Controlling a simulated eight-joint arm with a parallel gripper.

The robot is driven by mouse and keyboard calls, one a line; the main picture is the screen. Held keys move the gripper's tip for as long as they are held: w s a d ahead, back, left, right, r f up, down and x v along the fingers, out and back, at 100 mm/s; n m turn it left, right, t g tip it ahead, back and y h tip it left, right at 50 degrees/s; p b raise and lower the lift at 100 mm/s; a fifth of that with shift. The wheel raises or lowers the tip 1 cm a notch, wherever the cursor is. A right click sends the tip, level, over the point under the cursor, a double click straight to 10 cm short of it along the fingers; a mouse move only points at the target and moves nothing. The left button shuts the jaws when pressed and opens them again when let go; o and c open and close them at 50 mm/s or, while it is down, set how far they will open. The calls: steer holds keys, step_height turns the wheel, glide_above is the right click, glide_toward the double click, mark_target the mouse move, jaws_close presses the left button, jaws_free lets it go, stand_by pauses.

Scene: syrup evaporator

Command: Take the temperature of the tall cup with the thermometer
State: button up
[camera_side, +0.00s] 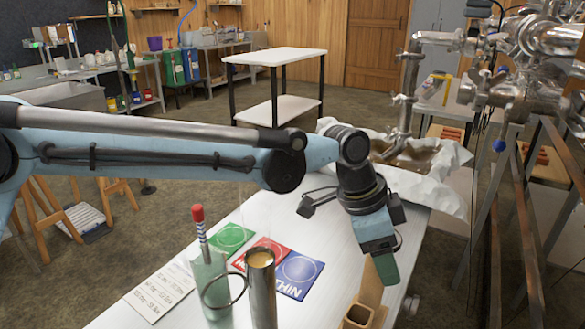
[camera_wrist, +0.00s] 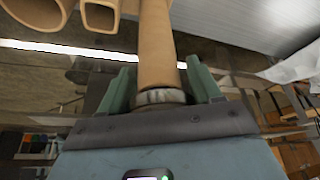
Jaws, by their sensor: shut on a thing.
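The tall cup (camera_side: 262,292) is a narrow metal cylinder with amber liquid near its rim, upright at the table's front. A red-capped stick with blue and white bands (camera_side: 199,228), which looks like the thermometer, stands slightly tilted in a pale green holder (camera_side: 209,282) left of the cup. Its lower end is hidden inside. My gripper (camera_side: 387,268) is right of the cup, pointing down beside wooden tubes. In the wrist view its green fingers (camera_wrist: 160,78) are around a tan wooden cylinder (camera_wrist: 157,45) with a grey band. The stick is apart from my gripper.
Wooden tubes (camera_side: 358,317), one with a square opening, stand at the table's front right. A white-lined pan (camera_side: 425,180) and metal pipes stand at the back right.

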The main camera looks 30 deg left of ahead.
step_height(320, 180, up, 16)
step_height(320, 180, up, 8)
glide_above(274, 279)
steer(key=a, duration=0.2)
steer(key=shift+w+d+f, duration=0.1)
steer(key=shift+d+f, duration=0.05)
steer(key=shift+f, duration=4.75)
steer(key=shift+d+f, duration=0.1)
steer(key=shift+f, duration=4.75)
